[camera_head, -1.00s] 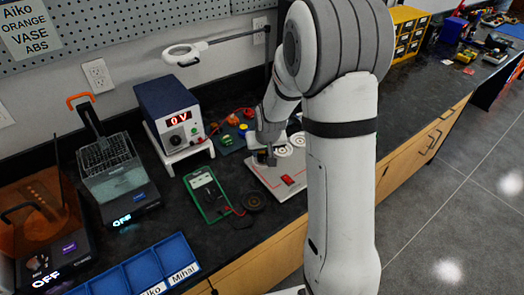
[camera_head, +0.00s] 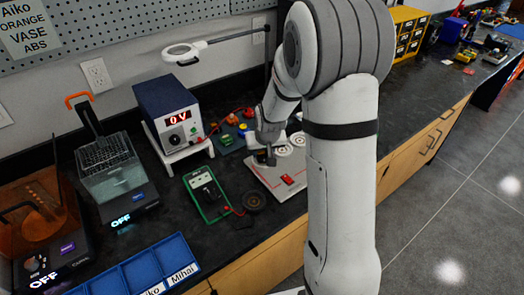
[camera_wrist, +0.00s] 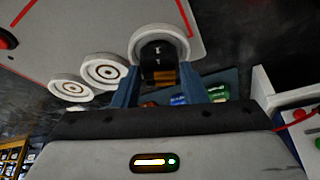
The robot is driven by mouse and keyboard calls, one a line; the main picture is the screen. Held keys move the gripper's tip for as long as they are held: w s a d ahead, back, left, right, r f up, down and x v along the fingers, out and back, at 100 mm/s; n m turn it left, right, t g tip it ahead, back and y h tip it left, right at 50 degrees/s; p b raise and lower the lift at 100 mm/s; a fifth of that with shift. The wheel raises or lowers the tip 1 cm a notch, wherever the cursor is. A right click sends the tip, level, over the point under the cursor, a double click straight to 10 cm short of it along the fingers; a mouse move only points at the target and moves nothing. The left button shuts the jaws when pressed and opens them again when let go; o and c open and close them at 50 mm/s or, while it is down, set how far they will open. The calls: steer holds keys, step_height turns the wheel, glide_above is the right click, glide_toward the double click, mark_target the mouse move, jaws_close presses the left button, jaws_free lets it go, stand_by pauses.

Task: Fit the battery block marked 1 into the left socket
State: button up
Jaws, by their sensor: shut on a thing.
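My gripper (camera_wrist: 160,92) is shut on a dark battery block (camera_wrist: 158,62) with small white marks and an orange-brown part. In the wrist view the block is at a white ring socket (camera_wrist: 176,33), overlapping its opening. I cannot tell how deep it sits or read its number clearly. Two more ring sockets, a middle one (camera_wrist: 103,70) and a far one (camera_wrist: 68,87), look empty. In the head view my gripper (camera_head: 264,157) is low over the left end of the socket row on the light grey board (camera_head: 268,177); my gripper hides the left socket there.
A red switch (camera_head: 288,179) is on the board's front part. A green multimeter (camera_head: 206,194) and a round dark object (camera_head: 254,201) lie to the left. A blue power supply (camera_head: 170,110) reading 0 V stands behind. Blue trays (camera_head: 141,269) lie front left.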

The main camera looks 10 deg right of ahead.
steer(key=shift+f+b, duration=0.3)
steer(key=shift+f, duration=0.15)
steer(key=o, duration=0.7)
steer(key=shift+p+v, duration=2.95)
steer(key=shift+v, duration=2.6)
